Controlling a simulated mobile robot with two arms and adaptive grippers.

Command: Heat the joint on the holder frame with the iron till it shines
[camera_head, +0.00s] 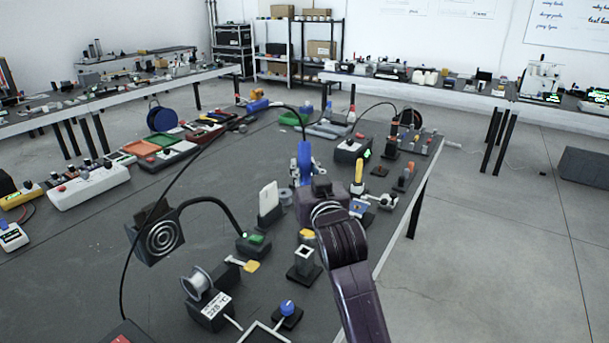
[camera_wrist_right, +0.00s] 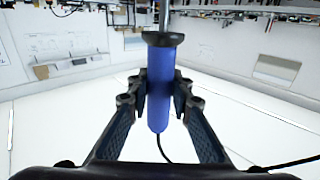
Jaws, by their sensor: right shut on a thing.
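My right gripper (camera_head: 305,178) is shut on the blue handle of the iron (camera_head: 304,158), above the table's right part. In the right wrist view the iron (camera_wrist_right: 160,95) stands between the two fingers (camera_wrist_right: 160,108). Its black collar and metal shaft point to the top of that picture, its cord hangs from the other end, and its tip is out of view. A pale frame (camera_head: 264,333), which may be the holder frame, is cut off by the head view's bottom edge. The joint cannot be made out. My left gripper is not in view.
Near the frame are a box with a temperature label (camera_head: 210,312), a wire spool (camera_head: 197,282), a blue knob (camera_head: 287,307) and a black stand (camera_head: 304,262). A gooseneck fan (camera_head: 160,238) stands to the left. The dark tabletop (camera_head: 75,285) is clear at the left front.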

